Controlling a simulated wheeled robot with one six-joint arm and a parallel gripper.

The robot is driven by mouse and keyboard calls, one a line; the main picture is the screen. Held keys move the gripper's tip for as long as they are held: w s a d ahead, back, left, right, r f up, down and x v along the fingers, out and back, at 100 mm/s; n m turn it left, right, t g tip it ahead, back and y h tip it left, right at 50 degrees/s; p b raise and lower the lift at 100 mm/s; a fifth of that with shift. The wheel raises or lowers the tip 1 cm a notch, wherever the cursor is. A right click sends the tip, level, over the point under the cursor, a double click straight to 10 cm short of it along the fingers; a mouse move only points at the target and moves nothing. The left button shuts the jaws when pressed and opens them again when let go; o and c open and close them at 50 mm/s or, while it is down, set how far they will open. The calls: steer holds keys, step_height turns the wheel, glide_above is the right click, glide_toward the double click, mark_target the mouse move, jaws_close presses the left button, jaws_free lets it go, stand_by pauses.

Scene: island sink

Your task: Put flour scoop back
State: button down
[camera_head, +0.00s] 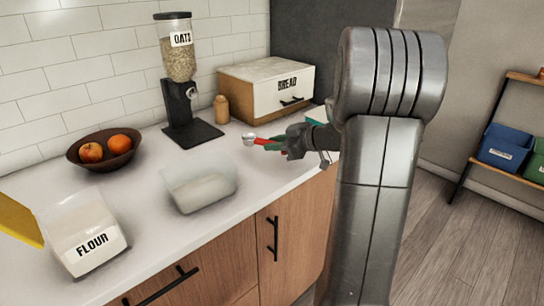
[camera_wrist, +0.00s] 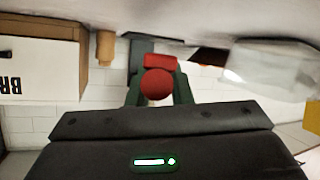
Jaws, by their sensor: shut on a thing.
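The scoop (camera_head: 250,139) has a silvery bowl and a red handle. My gripper (camera_head: 271,144) is shut on the red handle and holds the scoop above the counter, its bowl pointing left. In the wrist view the round red handle end (camera_wrist: 158,84) sits between the dark green fingers of my gripper (camera_wrist: 158,92); the bowl is hidden there.
An oats dispenser (camera_head: 181,75), a small brown jar (camera_head: 221,109) and a bread box (camera_head: 240,90) stand along the wall. A yellow object (camera_head: 18,220) is at the left edge. Counter (camera_head: 150,200) between the containers is clear.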

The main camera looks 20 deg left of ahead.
mark_target(275, 164)
step_height(275, 164, down, 4)
steer(key=shift+f, duration=0.15)
steer(key=shift+f+b, duration=0.2)
steer(key=shift+b, duration=0.15)
steer(key=c, duration=1.3)
jaws_free()
steer(key=shift+r, duration=0.1)
steer(key=shift+r+p, duration=0.15)
steer(key=shift+p, duration=0.2)
steer(key=b+v, duration=0.1)
steer(key=v, duration=1.1)
